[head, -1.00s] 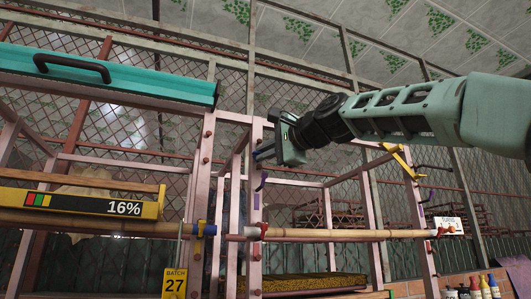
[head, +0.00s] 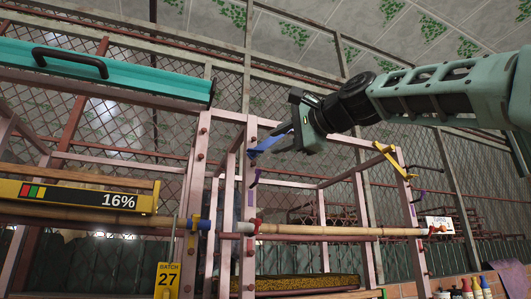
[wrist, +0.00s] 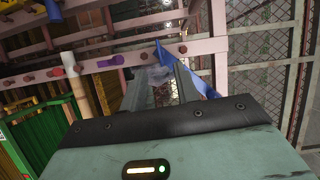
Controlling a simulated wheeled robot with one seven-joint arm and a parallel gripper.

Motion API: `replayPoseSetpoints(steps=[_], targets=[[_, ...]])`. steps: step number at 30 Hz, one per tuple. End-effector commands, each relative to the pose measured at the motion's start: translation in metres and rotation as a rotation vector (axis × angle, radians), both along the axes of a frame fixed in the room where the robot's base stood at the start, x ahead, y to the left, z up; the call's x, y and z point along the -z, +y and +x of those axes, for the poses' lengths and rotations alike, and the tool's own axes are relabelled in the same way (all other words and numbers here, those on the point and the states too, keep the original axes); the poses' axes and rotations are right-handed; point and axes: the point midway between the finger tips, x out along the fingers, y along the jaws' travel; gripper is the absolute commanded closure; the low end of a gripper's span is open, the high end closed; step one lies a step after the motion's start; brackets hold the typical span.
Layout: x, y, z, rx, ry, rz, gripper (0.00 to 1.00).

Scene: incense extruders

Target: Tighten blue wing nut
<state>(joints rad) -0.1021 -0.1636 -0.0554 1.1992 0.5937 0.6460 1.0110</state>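The blue wing nut (head: 268,142) is at the upper part of a pink upright post in the head view, with one wing slanting up to the right. In the wrist view the blue wing nut (wrist: 204,82) shows as a slanted pointed piece, partly behind my right-hand finger. My gripper (head: 282,143) is just right of the post, its fingers close to the wing nut. In the wrist view the fingers of my gripper (wrist: 160,75) are apart with nothing clearly clamped between them. Whether a finger touches the wing nut cannot be told.
A yellow one (head: 395,158) is on a post to the right. A bamboo pole (head: 340,231) runs across below. A teal panel (head: 110,77) is at the upper left.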

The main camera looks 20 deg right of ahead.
Motion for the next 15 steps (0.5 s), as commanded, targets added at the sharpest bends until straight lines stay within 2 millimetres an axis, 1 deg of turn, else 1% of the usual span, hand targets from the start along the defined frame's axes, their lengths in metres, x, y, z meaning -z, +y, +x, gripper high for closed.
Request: replayPoseSetpoints(steps=[1,6,10,15], targets=[[0.002,-0.006,-0.013,0.002,-0.004,0.001,0.69],[0.002,-0.021,-0.049,0.002,-0.003,0.001,0.69],[0.001,-0.03,-0.072,0.001,-0.002,0.002,0.69],[0.001,-0.038,-0.09,0.001,-0.002,0.001,0.69]])
